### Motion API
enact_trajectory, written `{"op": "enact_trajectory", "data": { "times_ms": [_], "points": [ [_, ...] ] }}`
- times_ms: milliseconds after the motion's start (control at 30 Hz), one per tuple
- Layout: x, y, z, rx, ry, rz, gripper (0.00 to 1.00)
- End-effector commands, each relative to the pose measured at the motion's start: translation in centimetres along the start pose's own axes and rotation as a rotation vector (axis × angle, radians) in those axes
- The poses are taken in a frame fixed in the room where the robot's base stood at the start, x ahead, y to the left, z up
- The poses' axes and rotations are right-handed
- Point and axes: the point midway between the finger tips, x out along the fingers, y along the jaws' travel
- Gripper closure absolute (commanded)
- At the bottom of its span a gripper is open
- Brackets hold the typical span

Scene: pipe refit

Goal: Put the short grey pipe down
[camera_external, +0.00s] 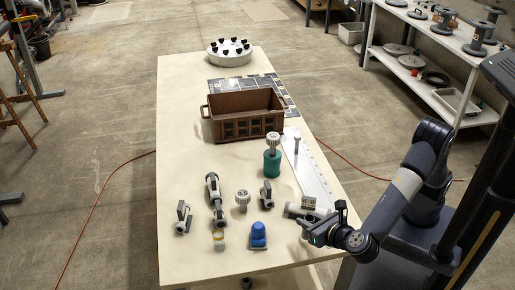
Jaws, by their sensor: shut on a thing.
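The short grey pipe (294,210) shows as a pale cylinder at the right front of the cream table. It lies roughly level and partly hidden behind my gripper (312,227). My gripper reaches in from the right, low over the table's right edge, and is shut on the pipe. The fingertips are small and dark here. I cannot tell whether the pipe touches the tabletop.
A small grey block (308,202) stands just behind the pipe. A blue part (258,235) and several grey fittings (213,192) stand to the left. A green cylinder (272,164), a white strip (310,172) and a brown crate (243,128) are farther back.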

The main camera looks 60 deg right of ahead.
Motion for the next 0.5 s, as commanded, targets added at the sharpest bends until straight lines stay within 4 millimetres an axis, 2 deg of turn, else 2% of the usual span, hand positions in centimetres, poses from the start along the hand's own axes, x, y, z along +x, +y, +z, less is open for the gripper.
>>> {"op": "enact_trajectory", "data": {
  "times_ms": [233, 500],
  "points": [
    [1.3, -0.1, -3.1, -0.004, -0.001, -0.002, 0.94],
    [1.4, 0.0, -3.3, -0.001, 0.0, 0.0, 0.94]
  ]
}}
